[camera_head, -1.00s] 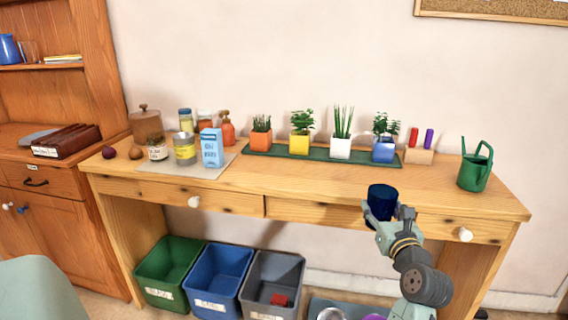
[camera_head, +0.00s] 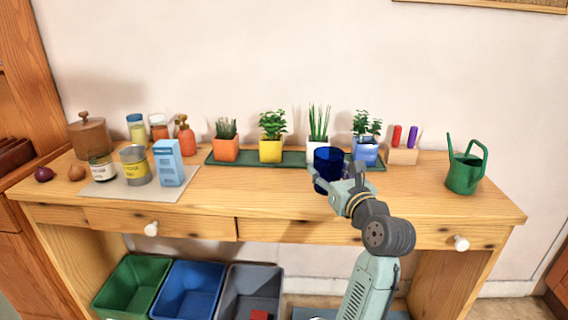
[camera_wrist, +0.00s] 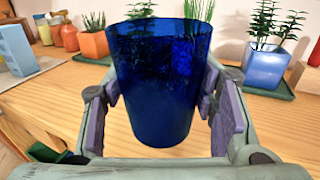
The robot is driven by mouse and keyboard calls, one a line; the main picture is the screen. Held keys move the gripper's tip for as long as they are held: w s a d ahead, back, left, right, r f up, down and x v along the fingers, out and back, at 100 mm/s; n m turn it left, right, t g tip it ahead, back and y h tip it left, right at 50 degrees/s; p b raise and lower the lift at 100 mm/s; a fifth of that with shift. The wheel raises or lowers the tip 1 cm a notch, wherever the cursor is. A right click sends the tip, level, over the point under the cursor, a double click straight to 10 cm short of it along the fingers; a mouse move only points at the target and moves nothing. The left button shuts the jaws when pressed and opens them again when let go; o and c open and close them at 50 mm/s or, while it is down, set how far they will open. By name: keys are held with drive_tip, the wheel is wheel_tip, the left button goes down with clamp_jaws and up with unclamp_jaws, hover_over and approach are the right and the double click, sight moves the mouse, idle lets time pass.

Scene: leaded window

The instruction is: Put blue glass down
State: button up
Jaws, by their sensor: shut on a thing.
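The blue glass (camera_head: 327,168) is a dark, see-through cobalt tumbler. My gripper (camera_head: 334,184) is shut on it, and the glass is upright. In the wrist view the glass (camera_wrist: 160,85) fills the middle, with a finger pad of my gripper (camera_wrist: 160,110) on each side of it. It is over the wooden worktop (camera_head: 270,202), in front of the plant tray. I cannot tell whether its base touches the wood.
A green tray (camera_head: 240,160) with several potted plants stands behind the glass. A marker block (camera_head: 402,156) and a green watering can (camera_head: 464,172) are to the right. Jars and a blue carton (camera_head: 168,163) stand at left. The front middle worktop is clear.

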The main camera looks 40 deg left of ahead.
drive_tip(key=x, duration=0.4)
drive_tip(key=w+p+x, duration=0.1)
drive_tip(key=x, duration=0.2)
drive_tip(key=d+f+p+x, duration=0.1)
drive_tip(key=x, duration=0.3)
drive_tip(key=shift+w+a, duration=0.35)
drive_tip(key=shift+w+a+f+p, duration=0.25)
drive_tip(key=shift+w+a+p, duration=0.1)
drive_tip(key=shift+w+a, duration=0.25)
drive_tip(key=shift+f+p, duration=0.3)
drive_tip(key=shift+f, duration=1.3)
drive_tip(key=shift+f, duration=0.15)
drive_tip(key=o, duration=1.5)
